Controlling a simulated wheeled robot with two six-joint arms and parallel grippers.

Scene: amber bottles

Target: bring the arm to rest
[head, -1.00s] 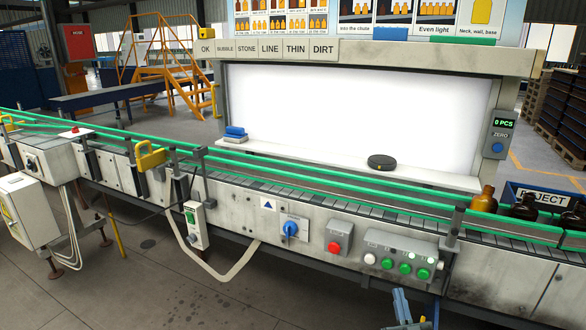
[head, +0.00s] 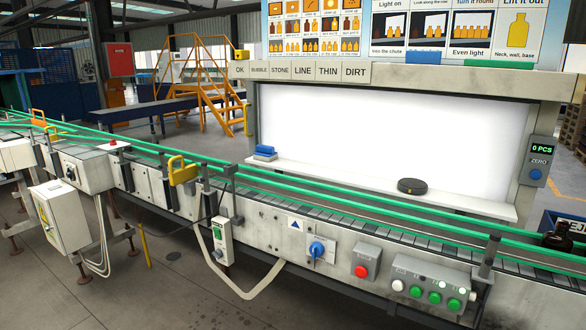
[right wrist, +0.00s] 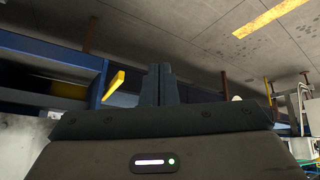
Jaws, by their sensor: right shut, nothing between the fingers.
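My right gripper (right wrist: 160,85) shows in the right wrist view with its two dark fingers together and nothing between them. It is apart from the blue frame and the floor behind it. My left gripper is in no current view.
The conveyor with green rails (head: 340,218) runs across the head view. Behind it stand the bright white panel (head: 385,140) and a ledge with a black puck (head: 412,186). Buttons (head: 435,297) line the conveyor front. A yellow bar (right wrist: 114,86) is near my right gripper.

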